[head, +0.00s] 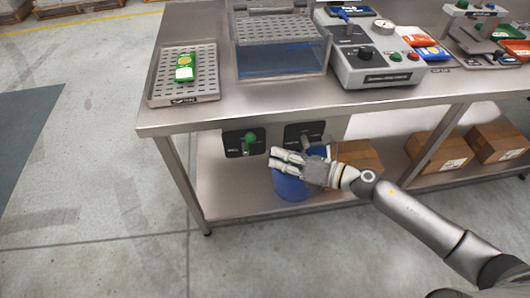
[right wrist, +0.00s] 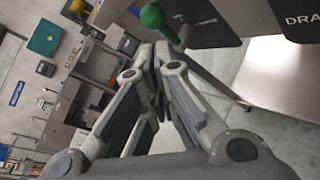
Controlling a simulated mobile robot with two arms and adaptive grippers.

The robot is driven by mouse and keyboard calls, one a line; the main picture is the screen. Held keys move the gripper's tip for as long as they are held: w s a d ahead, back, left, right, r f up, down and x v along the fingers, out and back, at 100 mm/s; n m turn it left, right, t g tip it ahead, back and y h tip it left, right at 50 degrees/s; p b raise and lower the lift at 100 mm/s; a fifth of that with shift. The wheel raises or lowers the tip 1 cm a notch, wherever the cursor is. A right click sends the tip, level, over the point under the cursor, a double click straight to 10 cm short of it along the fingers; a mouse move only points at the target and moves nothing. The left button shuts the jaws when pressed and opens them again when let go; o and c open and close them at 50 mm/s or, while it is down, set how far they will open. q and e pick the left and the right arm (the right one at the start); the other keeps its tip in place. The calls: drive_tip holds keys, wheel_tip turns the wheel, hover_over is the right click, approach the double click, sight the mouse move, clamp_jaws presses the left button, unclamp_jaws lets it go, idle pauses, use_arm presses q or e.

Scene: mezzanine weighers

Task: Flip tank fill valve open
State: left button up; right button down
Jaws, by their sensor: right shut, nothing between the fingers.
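Two dark valve plates hang under the front edge of the steel table. The left valve plate (head: 233,150) carries a green-knobbed handle (head: 249,138), and the right valve plate (head: 291,133) carries another handle (head: 305,141). Their labels are too small to read in the head view. In the right wrist view a green knob (right wrist: 152,16) is close beyond the fingers, and a dark plate there reads "DRA" (right wrist: 302,19), cut off by the edge. My right gripper (head: 275,157) is shut and empty, in front of and below the plates, pointing left. My left gripper is out of view.
A clear-walled tank (head: 282,62) with blue liquid stands on the steel table (head: 225,112), beside a perforated tray (head: 204,91) and a control box (head: 378,75). A blue bucket (head: 288,190) and cardboard boxes (head: 437,150) sit on the lower shelf. The floor at left is clear.

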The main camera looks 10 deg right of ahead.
drive_tip(key=v, duration=0.6)
drive_tip(key=shift+d+r, duration=0.1)
drive_tip(key=shift+d, duration=0.1)
